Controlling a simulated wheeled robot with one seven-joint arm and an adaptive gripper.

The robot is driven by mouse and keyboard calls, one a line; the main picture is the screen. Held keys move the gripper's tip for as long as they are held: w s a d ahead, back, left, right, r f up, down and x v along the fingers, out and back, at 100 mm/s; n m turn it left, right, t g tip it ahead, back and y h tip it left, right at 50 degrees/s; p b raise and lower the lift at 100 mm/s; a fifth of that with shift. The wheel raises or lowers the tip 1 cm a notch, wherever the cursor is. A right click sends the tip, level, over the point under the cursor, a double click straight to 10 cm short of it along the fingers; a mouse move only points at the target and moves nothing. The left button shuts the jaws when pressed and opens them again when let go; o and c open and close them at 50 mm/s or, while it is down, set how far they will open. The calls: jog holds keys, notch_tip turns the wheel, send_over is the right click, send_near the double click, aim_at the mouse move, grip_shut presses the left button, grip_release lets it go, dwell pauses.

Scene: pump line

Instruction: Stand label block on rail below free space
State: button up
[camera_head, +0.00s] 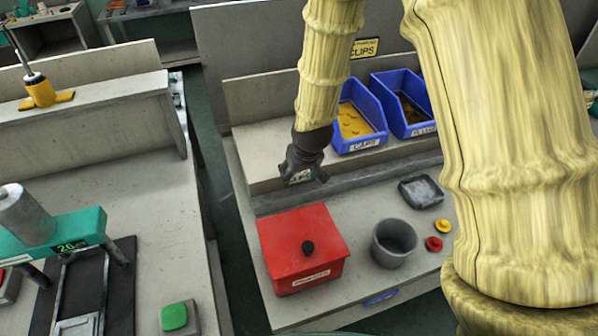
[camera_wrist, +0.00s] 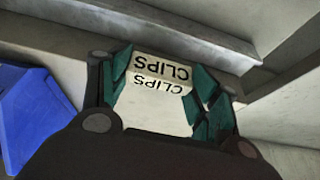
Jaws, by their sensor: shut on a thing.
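My gripper (camera_head: 306,176) is shut on a small pale label block (camera_head: 299,177). In the wrist view the block (camera_wrist: 160,78) sits between the green finger pads, with CLIPS in black on two faces, upside down in that picture. The head view shows the gripper pointing down near the shelf's front edge, left of the blue CAPS bin (camera_head: 362,122). The grey rail (camera_head: 358,184) runs along the shelf front, and also crosses the top of the wrist view (camera_wrist: 190,28). I cannot tell whether the block touches the rail.
A blue PLUGS bin (camera_head: 410,106) stands right of the CAPS bin. A yellow CLIPS sign (camera_head: 365,47) is on the back panel. A red lidded box (camera_head: 300,241), a grey cup (camera_head: 394,242) and a dark tray (camera_head: 421,190) stand in front. The shelf left of CAPS is bare.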

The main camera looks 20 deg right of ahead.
jog(key=shift+f, duration=0.25)
jog(key=o, duration=0.8)
jog(key=shift+r, duration=0.1)
jog(key=shift+r, duration=0.65)
jog(key=shift+b+v, duration=0.55)
jog(key=shift+v, duration=5.3)
